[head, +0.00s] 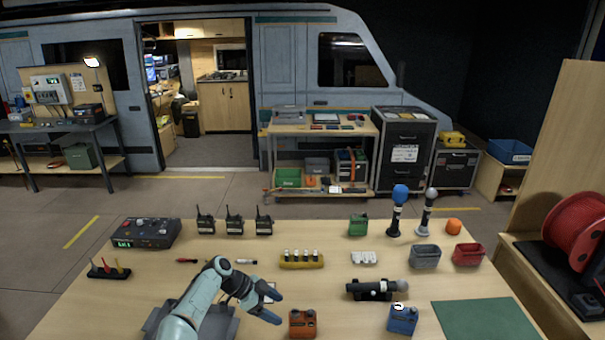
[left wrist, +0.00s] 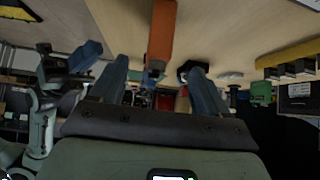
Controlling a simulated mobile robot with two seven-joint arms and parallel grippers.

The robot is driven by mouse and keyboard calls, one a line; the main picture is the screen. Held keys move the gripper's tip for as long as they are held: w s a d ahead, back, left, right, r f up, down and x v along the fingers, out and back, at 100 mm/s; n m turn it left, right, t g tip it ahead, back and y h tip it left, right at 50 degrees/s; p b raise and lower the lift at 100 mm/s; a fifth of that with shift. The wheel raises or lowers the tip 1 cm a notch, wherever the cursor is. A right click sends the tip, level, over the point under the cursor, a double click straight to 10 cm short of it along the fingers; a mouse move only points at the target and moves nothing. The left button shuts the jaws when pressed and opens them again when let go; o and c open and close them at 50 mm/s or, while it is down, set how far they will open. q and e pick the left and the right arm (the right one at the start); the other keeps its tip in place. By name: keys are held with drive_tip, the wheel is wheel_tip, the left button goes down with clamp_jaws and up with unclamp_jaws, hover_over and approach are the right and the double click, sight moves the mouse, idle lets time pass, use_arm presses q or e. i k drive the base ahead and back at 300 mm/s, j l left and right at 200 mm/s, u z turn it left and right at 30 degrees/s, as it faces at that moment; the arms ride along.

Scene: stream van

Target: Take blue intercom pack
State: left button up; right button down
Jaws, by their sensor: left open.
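The blue intercom pack (head: 402,319) stands near the front edge of the table, left of the green mat, in the head view. My left gripper (head: 277,305) is open and empty over the front of the table. It is left of the blue pack and apart from it, with an orange pack (head: 302,323) close by on its right. In the left wrist view the open fingers (left wrist: 160,85) have an orange shape (left wrist: 160,35) between them in the picture.
A microphone on a dark stand (head: 375,289) lies behind the two packs. The green mat (head: 485,320) is at the right. A yellow battery holder (head: 302,260), a grey bin (head: 425,257), a red bin (head: 467,254) and a green pack (head: 358,225) stand farther back.

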sight(399, 316)
drive_tip(key=k+l, duration=0.75)
drive_tip(key=l, duration=0.2)
